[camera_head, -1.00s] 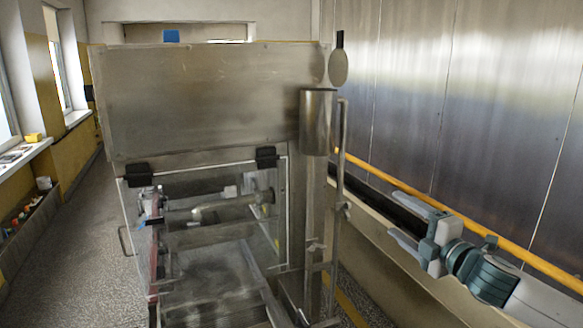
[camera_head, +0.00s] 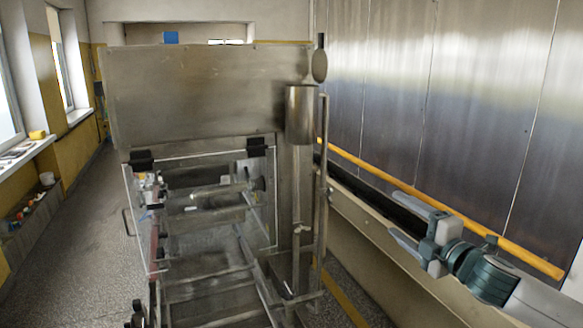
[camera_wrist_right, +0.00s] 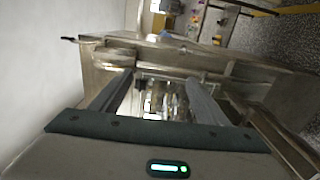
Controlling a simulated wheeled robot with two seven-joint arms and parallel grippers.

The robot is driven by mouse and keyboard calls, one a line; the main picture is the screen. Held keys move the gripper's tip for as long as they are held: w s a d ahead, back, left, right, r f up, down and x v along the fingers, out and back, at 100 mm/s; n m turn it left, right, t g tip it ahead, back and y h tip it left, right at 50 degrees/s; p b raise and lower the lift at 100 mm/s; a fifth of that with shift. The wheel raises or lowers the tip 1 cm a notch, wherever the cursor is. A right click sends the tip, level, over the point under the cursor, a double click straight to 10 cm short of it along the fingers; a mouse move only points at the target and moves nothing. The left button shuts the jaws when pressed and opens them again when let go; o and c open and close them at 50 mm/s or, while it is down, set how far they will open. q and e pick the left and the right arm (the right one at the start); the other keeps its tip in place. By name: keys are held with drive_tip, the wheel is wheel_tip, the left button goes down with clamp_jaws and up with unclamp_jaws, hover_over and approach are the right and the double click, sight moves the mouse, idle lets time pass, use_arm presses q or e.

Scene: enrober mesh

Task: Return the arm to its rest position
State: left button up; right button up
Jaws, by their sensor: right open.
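My right gripper (camera_head: 404,224) is at the right of the head view, in front of the ledge along the metal wall. Its two fingers are spread apart with nothing between them. In the right wrist view its fingers (camera_wrist_right: 160,95) also stand apart, and the machine shows beyond and between them. The steel enrober machine (camera_head: 200,95) stands in the middle of the head view, to the left of the right gripper and apart from it. It also shows in the right wrist view (camera_wrist_right: 230,65). My left gripper does not show.
A steel cylinder (camera_head: 302,115) and an upright pipe (camera_head: 322,190) are on the machine's right side. A yellow rail (camera_head: 400,188) runs along the metal wall (camera_head: 440,90) behind the gripper. Free floor (camera_head: 80,235) lies left of the machine.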

drive_tip(key=s+a+f+m+g+h, duration=0.2)
drive_tip(key=s+a+f+m, duration=0.35)
drive_tip(key=f, duration=0.75)
drive_tip(key=s+a+f+m+g+h, duration=0.25)
drive_tip(key=s+f+m, duration=0.35)
drive_tip(key=s+f, duration=0.65)
drive_tip(key=s+d+f+m+g+h, duration=0.1)
drive_tip(key=s+d+f+m+g, duration=0.15)
drive_tip(key=s+f, duration=0.55)
drive_tip(key=s+d+f+m+g, duration=0.1)
drive_tip(key=s+f+m+g, duration=0.25)
drive_tip(key=s, duration=0.85)
drive_tip(key=s+d+f+m+g+h, duration=0.1)
drive_tip(key=s+f+m+g, duration=0.3)
drive_tip(key=s, duration=0.6)
wheel_tip(320, 180, down, 36)
drive_tip(key=s+r+n+b, duration=0.1)
drive_tip(key=b, duration=0.5)
drive_tip(key=s+d+f+b, duration=0.1)
drive_tip(key=s+f+b, duration=0.1)
drive_tip(key=s+f, duration=0.7)
drive_tip(key=s+d+f+g+b, duration=0.1)
drive_tip(key=s+d+f+b, duration=0.1)
drive_tip(key=s+f, duration=0.7)
wheel_tip(320, 180, down, 6)
drive_tip(key=shift+s+d+r+b, duration=0.1)
drive_tip(key=shift+s+d+b, duration=0.15)
drive_tip(key=shift+b, duration=0.55)
